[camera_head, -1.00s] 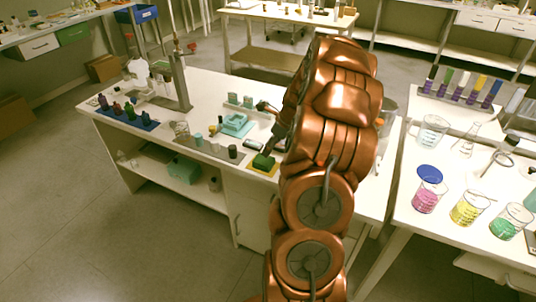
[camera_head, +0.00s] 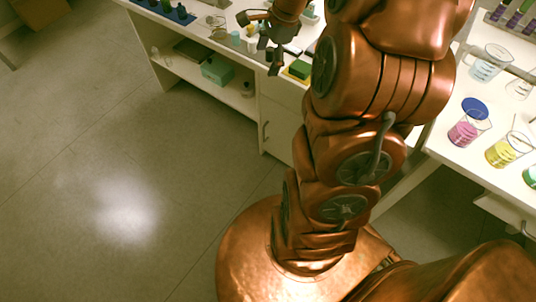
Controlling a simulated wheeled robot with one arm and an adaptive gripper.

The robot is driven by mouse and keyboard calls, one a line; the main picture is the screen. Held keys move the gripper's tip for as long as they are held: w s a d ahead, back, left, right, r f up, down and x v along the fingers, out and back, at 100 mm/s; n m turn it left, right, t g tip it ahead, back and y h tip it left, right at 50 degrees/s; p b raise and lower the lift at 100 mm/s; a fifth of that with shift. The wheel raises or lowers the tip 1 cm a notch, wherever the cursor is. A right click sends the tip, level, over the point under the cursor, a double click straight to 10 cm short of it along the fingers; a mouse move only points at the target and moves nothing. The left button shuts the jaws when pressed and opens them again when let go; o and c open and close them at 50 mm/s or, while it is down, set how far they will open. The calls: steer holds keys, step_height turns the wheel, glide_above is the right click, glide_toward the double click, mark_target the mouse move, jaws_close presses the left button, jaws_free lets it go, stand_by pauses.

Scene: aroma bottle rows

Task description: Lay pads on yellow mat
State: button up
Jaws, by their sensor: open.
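The yellow mat (camera_head: 287,74) lies near the front edge of the white bench, partly hidden by what stands on it and by my arm. A green block (camera_head: 299,69), which may be one or more stacked pads, rests on the mat. My gripper (camera_head: 263,44) is open, with dark fingers, over the bench just left of the mat and apart from the green block. I see nothing held between the fingers. The bench behind my gripper is mostly hidden by the gripper and arm.
A small teal jar (camera_head: 236,39) and a pale cylinder (camera_head: 251,46) stand left of my gripper. Dark bottles sit on a blue rack (camera_head: 176,13) farther left. Beakers, one with pink liquid (camera_head: 463,133), stand on the right table. The floor at left is clear.

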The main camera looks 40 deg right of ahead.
steer(key=s+a+r+n+g, duration=0.2)
steer(key=s+a+n, duration=0.9)
steer(key=a, duration=0.4)
steer(key=s+a+n+g+h, duration=0.2)
steer(key=s+a+n, duration=0.2)
steer(key=s+n, duration=0.6)
steer(key=s, duration=0.3)
steer(key=shift+s+f+n+h, duration=0.2)
steer(key=shift+s+n+h, duration=0.1)
steer(key=shift+s, duration=0.05)
step_height(320, 180, up, 3)
steer(key=p, duration=0.3)
